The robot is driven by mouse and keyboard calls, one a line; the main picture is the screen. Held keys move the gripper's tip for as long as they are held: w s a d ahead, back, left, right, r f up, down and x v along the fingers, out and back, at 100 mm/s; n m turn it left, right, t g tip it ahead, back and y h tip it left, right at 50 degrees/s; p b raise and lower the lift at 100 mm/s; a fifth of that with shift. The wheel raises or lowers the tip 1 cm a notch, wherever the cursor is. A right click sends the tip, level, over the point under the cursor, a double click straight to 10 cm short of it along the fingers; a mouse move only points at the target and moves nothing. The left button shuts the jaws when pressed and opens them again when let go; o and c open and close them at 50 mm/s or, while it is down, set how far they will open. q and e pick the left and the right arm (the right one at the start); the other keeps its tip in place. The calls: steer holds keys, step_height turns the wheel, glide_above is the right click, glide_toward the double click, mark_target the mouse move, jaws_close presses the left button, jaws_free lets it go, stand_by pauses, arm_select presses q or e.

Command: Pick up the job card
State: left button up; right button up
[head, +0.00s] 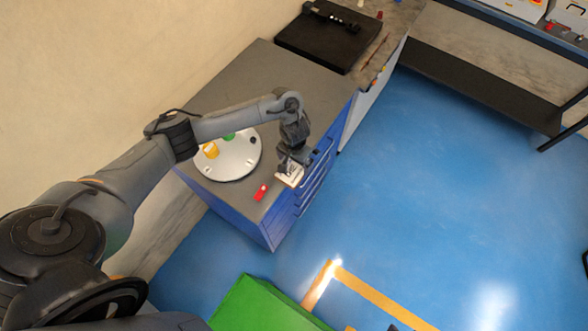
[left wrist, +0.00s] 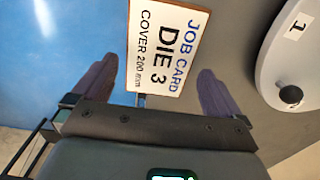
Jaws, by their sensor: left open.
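The job card (head: 289,177) is a small white card with a brown edge near the front edge of the grey top of the blue cabinet. In the left wrist view the job card (left wrist: 163,47) reads "JOB CARD DIE 3 COVER 200 mm". My left gripper (head: 289,166) is above it. In the left wrist view the fingers of my left gripper (left wrist: 158,85) are open, one on each side of the card, with gaps between them and its edges. My right gripper is not in view.
A round white plate (head: 233,165) with a yellow item (head: 210,150) and a green item stands left of the card. A red object (head: 261,192) lies nearby. A black machine (head: 328,35) is at the back. Blue drawers (head: 318,170) drop to open floor.

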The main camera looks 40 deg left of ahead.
mark_target(294, 168)
arm_select(q)
steer(key=shift+s+f, duration=0.15)
steer(key=shift+f, duration=1.55)
steer(key=shift+c, duration=0.3)
steer(key=c, duration=0.7)
steer(key=shift+r, duration=0.15)
